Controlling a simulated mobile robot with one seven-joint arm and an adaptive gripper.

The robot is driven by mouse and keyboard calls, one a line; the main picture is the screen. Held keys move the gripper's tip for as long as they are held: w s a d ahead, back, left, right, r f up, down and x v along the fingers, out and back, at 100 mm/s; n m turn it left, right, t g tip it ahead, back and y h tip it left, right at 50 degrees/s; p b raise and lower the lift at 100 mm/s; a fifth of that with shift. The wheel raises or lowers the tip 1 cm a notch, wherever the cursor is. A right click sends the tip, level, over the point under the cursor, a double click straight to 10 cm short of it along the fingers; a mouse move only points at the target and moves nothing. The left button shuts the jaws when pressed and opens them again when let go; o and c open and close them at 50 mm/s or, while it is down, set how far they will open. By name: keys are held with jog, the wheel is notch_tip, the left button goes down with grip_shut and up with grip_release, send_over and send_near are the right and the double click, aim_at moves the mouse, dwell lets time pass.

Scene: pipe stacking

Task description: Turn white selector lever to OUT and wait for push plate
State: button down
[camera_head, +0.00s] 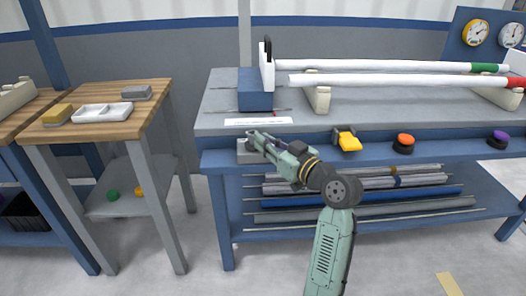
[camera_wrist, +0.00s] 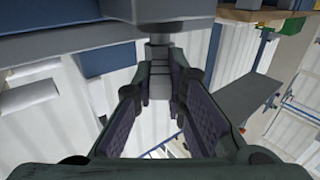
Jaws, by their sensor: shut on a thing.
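My gripper (camera_head: 256,142) is at the front left of the blue workbench, at a small grey box (camera_head: 247,152) on its front ledge. In the wrist view the gripper's fingers (camera_wrist: 159,88) converge just below a grey housing (camera_wrist: 160,9) and are shut on a short stem-like part (camera_wrist: 158,42), seemingly the selector lever. The fingers hide most of the lever, so its white colour and its setting cannot be read. A white upright plate (camera_head: 266,68), likely the push plate, stands at the left pipe ends by a blue block (camera_head: 255,91).
Two white pipes, green-ended (camera_head: 400,66) and red-ended (camera_head: 400,80), lie along the bench on supports (camera_head: 319,98). A wooden table (camera_head: 100,122) stands left, across a gap.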

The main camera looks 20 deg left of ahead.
jog(key=shift+w+d+n+g+y+b, duration=0.15)
jog(key=shift+w+n+g+y+b, duration=0.2)
jog(key=shift+g, duration=0.25)
jog(key=shift+s, duration=0.1)
jog(key=c, duration=1.6)
grip_release()
jog(key=v, duration=1.2)
jog(key=shift+s, duration=0.1)
